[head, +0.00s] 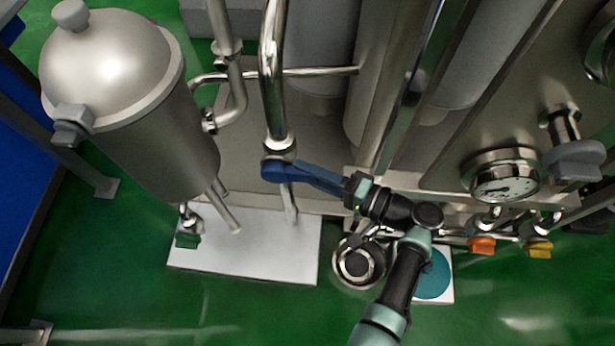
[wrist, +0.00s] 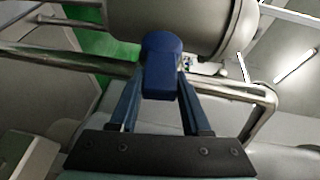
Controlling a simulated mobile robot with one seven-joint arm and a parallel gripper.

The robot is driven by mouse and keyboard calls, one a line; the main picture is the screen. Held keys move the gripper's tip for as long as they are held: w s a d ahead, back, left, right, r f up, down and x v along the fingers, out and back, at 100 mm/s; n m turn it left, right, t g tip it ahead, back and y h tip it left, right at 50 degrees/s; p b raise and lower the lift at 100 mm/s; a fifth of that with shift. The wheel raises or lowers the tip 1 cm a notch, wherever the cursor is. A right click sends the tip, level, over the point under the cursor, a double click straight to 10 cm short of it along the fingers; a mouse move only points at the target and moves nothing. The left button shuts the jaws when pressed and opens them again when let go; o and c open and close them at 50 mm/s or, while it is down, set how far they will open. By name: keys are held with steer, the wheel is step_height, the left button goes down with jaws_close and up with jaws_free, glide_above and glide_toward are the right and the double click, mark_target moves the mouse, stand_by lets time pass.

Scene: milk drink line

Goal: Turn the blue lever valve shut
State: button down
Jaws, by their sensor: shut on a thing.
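The blue lever valve (head: 277,170) sits on a vertical steel pipe, just under a bright metal collar, in the middle of the head view. My gripper (head: 308,175) reaches it from the right, its blue fingers lying nearly in line with the lever. In the wrist view the blue lever (wrist: 161,50) stands between my two fingers (wrist: 160,80), one on each side, and they are shut on it. The lever seems to point right, crosswise to the pipe. Its outer part is hard to tell from my fingers in the head view.
A steel vessel (head: 150,110) stands on the left. A pressure gauge (head: 502,178) and orange (head: 481,245) and yellow (head: 538,249) valve handles are on the right. A small green handle (head: 187,240) hangs below the vessel. Green floor is open in front.

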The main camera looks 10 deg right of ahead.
steer(key=shift+f+t+y+b, duration=0.4)
steer(key=shift+f+y+b, duration=0.2)
steer(key=shift+b, duration=0.35)
steer(key=shift+r+m, duration=0.1)
steer(key=shift+m, duration=0.2)
steer(key=shift+c, duration=1.8)
jaws_free()
steer(key=v, duration=1.3)
steer(key=shift+b, duration=0.3)
steer(key=shift+a, duration=0.1)
